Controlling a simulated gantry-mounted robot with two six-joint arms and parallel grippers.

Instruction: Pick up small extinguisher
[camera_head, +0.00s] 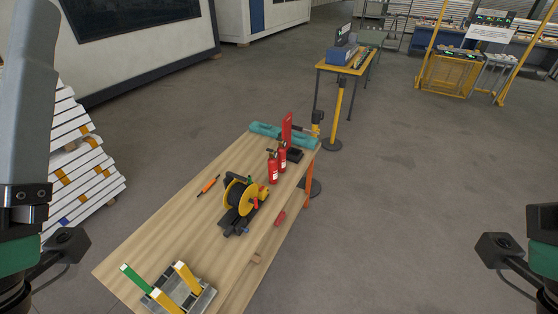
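Two small red extinguishers stand upright close together on the wooden table, towards its far end. The nearer one (273,168) is slightly left of the other (282,156) and partly overlaps it. A red upright panel (287,128) stands just behind them. My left arm comes in at the left edge and my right arm at the right edge. Both are well apart from the extinguishers. The fingertips of both grippers are outside the picture, so I cannot see their opening.
The wooden table (165,232) also bears a yellow-and-black reel (240,194), an orange-handled tool (208,185), a teal case (265,130) and a grey frame with yellow and green posts (185,292). Stacked white boards (85,175) stand left. The floor (420,190) right of the table is clear.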

